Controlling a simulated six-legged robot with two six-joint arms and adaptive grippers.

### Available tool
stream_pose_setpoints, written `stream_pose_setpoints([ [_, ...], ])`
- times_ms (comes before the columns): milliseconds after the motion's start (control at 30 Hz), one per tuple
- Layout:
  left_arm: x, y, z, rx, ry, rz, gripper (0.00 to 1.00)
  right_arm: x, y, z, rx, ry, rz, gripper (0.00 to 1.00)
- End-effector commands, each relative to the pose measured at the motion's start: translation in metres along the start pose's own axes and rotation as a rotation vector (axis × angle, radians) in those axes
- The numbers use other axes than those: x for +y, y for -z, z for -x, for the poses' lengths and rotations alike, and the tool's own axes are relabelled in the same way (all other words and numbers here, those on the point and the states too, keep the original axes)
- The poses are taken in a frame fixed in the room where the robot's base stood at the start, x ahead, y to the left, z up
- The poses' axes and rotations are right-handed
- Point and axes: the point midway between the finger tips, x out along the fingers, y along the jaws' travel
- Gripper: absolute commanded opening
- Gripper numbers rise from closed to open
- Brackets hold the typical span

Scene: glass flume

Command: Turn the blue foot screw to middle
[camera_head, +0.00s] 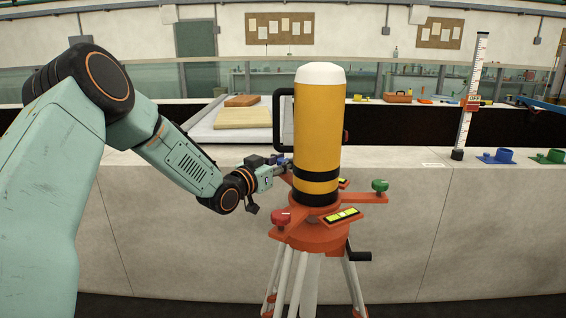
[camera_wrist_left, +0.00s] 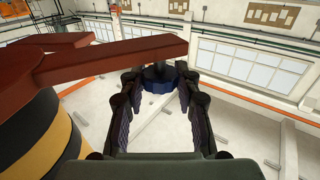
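The blue foot screw (camera_wrist_left: 158,80) shows in the wrist view under an orange-red arm of the tripod head, ahead of my left gripper's fingers. My left gripper (camera_wrist_left: 158,88) is open, with one finger on each side of the screw; I cannot tell whether either touches it. In the head view the left gripper (camera_head: 281,167) reaches the left rear of the orange tripod head (camera_head: 313,236), and the screw there is mostly hidden. A red foot screw (camera_head: 281,218) is at the front left and a green one (camera_head: 380,185) at the right. My right gripper is not in view.
A yellow instrument (camera_head: 319,130) with a white top stands upright on the tripod head. Level vials (camera_head: 342,216) sit on the head. Behind is a pale ledge (camera_head: 410,190) with a staff (camera_head: 470,95), a blue part (camera_head: 497,156) and a green part (camera_head: 549,157).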

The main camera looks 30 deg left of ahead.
Motion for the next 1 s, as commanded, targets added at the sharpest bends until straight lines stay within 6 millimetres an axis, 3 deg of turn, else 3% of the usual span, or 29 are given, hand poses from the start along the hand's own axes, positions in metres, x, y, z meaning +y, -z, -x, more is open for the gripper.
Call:
stream_pose_setpoints([
  [233, 0.0006, -0.0025, 0.0003, -0.007, -0.001, 0.000, 0.00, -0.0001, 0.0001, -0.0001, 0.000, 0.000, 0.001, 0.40],
  [567, 0.0010, -0.0028, -0.0002, -0.005, -0.045, 0.002, 0.00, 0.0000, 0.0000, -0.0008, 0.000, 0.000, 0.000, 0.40],
  [1000, -0.0018, -0.0029, -0.0007, -0.004, -0.303, -0.004, 0.00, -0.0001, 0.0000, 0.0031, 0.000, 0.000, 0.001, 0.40],
])
